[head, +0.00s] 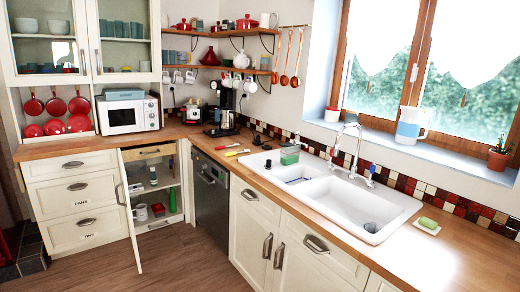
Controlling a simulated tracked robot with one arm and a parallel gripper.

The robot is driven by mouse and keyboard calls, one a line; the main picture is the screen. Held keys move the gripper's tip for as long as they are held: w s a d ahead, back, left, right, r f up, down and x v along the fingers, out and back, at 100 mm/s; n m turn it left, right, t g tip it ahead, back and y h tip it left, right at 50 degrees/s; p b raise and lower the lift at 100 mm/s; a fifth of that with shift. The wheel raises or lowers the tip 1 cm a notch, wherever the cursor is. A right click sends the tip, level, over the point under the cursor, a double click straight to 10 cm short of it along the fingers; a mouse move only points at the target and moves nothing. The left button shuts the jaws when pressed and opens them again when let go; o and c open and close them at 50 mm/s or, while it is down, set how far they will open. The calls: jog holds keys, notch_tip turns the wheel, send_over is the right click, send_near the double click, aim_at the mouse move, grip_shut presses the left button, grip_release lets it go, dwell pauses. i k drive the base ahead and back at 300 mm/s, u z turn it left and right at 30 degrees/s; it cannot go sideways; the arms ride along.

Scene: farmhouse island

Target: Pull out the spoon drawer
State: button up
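My gripper is not in view. No drawer front is legibly marked for spoons, so I cannot tell which is the spoon drawer. At the left is a white stack with a top drawer (72,165), a middle drawer (77,190) and a bottom drawer (86,230), all shut with dark cup handles. The lower two carry small dark lettering, too small to read surely. Two more shut drawer fronts, the left one (254,200) and the right one (317,245), are below the sink counter.
An open cupboard door (132,215) juts into the room beside the left drawers. A dishwasher (209,195) stands in the corner. The wooden counter holds a microwave (129,112) and a white sink (345,200). The wood floor (195,262) in front is clear.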

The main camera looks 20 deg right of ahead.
aim_at(130, 154)
jog(key=z, duration=0.5)
jog(key=i, duration=3.35)
jog(key=u, duration=0.7)
